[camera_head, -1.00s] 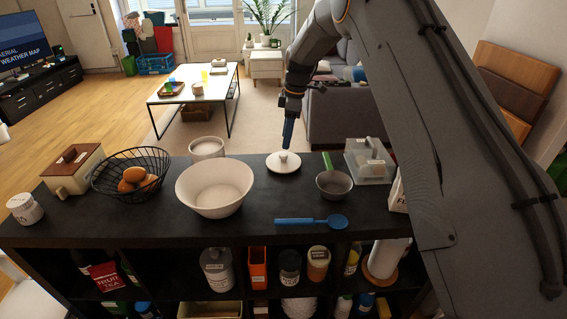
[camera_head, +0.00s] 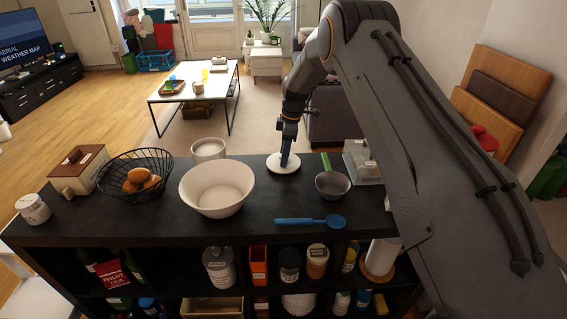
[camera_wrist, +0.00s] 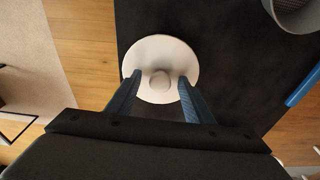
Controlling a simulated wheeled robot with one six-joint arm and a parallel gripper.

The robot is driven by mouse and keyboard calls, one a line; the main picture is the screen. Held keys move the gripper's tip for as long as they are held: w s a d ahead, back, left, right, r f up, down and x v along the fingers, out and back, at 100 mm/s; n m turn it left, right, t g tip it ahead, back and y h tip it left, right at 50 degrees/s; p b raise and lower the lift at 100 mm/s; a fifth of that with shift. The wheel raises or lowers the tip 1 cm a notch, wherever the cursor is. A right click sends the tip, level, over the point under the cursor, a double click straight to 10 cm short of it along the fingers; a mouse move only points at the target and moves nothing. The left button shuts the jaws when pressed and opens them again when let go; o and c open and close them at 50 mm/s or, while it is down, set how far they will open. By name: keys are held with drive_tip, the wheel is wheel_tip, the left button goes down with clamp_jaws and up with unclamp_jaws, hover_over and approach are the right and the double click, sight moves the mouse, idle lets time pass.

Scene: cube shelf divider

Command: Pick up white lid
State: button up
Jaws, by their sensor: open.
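The white lid (camera_head: 274,164) is a round disc lying on the black shelf top near its far edge. In the wrist view the lid (camera_wrist: 160,50) shows a round knob (camera_wrist: 159,80) in its middle. My gripper (camera_head: 285,162) points down over the lid. In the wrist view the two blue fingers of my gripper (camera_wrist: 159,82) are open, one on each side of the knob, with gaps between. In the head view the fingers hide the knob. I cannot tell whether the fingertips touch the lid.
A white bowl (camera_head: 217,207) and a white pot (camera_head: 208,150) stand left of the lid. A small grey pan (camera_head: 332,186) with a green handle is close on the right. A blue spoon (camera_head: 300,222) lies in front. The black shelf top (camera_head: 262,200) is bare between them.

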clamp_jaws()
drive_tip(key=shift+r, duration=0.1)
